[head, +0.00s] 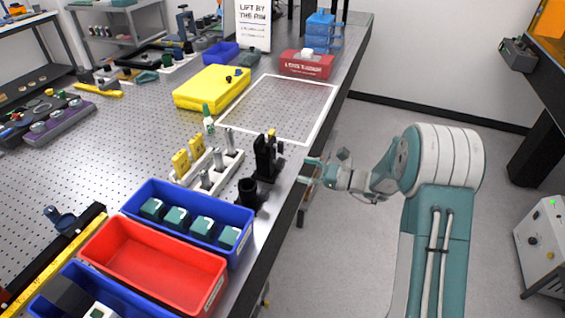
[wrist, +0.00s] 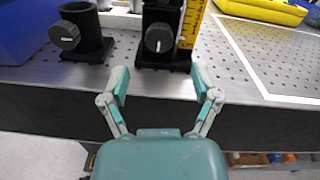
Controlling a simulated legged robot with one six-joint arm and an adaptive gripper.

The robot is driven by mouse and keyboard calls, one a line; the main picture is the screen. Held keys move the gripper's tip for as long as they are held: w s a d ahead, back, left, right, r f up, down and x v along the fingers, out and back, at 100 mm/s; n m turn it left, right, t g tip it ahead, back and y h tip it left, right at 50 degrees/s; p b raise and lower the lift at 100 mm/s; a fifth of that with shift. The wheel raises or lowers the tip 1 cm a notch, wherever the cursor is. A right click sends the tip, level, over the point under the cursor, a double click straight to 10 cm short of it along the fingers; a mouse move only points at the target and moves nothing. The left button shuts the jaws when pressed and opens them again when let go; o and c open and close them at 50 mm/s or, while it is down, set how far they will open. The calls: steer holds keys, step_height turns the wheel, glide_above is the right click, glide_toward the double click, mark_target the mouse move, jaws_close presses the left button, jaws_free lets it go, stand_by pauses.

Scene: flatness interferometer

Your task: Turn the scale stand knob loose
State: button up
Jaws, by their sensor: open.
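The scale stand (head: 265,160) is a black upright at the table's near edge, and it also shows in the wrist view (wrist: 150,14) with a yellow scale (wrist: 193,22) along its right side. Its round dark knob (wrist: 159,38) faces me, with a white line on it. My gripper (head: 306,171) is open and empty, just off the table edge to the right of the stand. In the wrist view my gripper (wrist: 159,78) points at the stand, its fingertips spread below the knob and to either side, apart from it.
A black post holder (head: 247,193) with its own knob (wrist: 64,35) stands left of the scale stand in the wrist view. A blue bin (head: 188,213) and a red bin (head: 150,268) lie nearer. A white-framed area (head: 285,105) beyond is clear.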

mark_target(282, 163)
steer(key=x, duration=0.7)
steer(key=shift+f, duration=0.1)
steer(key=shift+d, duration=0.1)
jaws_close()
